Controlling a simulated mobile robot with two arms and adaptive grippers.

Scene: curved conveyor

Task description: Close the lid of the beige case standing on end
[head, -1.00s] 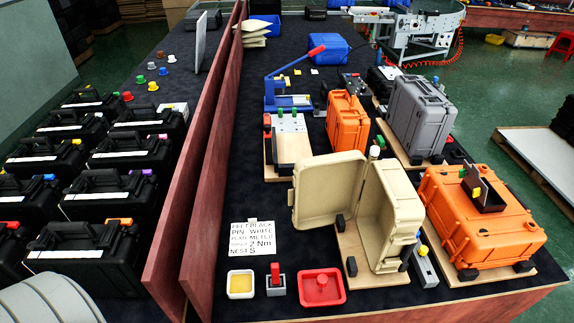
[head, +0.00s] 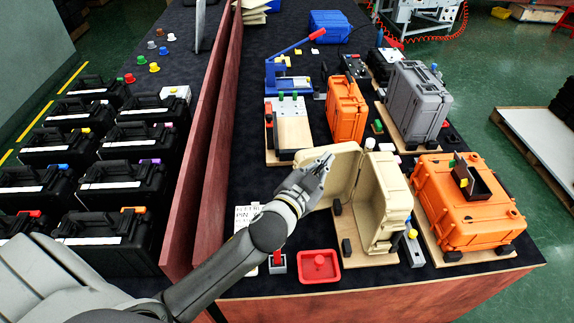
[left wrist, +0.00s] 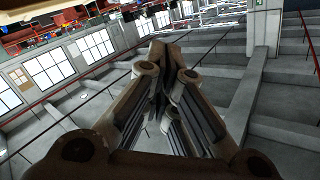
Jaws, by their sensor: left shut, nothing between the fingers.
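The beige case (head: 388,205) stands on end on a wooden board (head: 352,243). Its lid (head: 343,170) is swung open to the left, with the inside facing me. My left gripper (head: 326,163) is shut and empty, in front of the open lid's upper left part in the head view. I cannot tell whether it touches the lid. The left wrist view shows the closed fingers (left wrist: 172,75) but not the case. My right gripper is not in view.
A red tray (head: 319,266) and a small grey block with a red knob (head: 277,262) lie in front of the case. An orange case (head: 465,205) stands close on the right. Orange (head: 346,108) and grey (head: 417,105) cases stand behind. A wooden partition (head: 190,190) runs along the left.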

